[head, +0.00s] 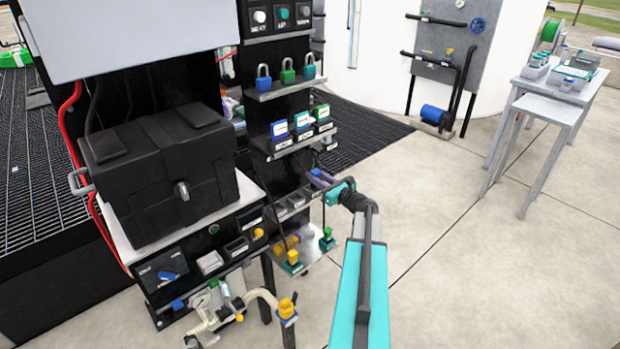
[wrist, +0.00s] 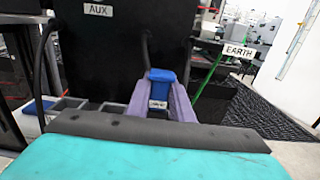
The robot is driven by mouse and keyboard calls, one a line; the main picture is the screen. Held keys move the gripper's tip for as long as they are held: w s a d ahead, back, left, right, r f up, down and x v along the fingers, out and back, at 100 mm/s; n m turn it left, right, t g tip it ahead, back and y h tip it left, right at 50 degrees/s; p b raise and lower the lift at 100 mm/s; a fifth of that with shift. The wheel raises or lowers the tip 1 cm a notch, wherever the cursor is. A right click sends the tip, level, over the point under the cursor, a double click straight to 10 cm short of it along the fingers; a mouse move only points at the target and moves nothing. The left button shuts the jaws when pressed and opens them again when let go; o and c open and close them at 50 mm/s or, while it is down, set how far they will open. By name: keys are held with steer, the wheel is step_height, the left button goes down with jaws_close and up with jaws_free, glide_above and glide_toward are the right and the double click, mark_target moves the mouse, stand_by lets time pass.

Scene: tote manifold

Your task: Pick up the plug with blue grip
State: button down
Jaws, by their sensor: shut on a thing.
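The plug with blue grip (wrist: 160,77) shows in the wrist view, with a small white label on its lower front. My gripper (wrist: 161,100) has its two purple fingers on either side of the plug, shut on it. A dark cable runs up behind the blue grip. In the head view my gripper (head: 320,179) is at the right side of the black rack, by a row of grey sockets. The plug is too small there to make out clearly. Its lower end is hidden by my wrist in the wrist view.
Grey slots (wrist: 75,104) lie left of the plug, below a black panel marked AUX (wrist: 97,11). A green cable with an EARTH tag (wrist: 239,51) hangs at right. Yellow plug (head: 293,257) and green plug (head: 327,239) stand lower. Open floor lies to the right.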

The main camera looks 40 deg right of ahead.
steer(key=s+a+r, duration=0.1)
steer(key=s+a, duration=0.2)
steer(key=s, duration=0.9)
steer(key=shift+s+a+r+b, duration=0.15)
steer(key=shift+s+a+b, duration=0.15)
steer(key=shift+a+b, duration=0.1)
steer(key=shift+s, duration=0.15)
stand_by(1.4)
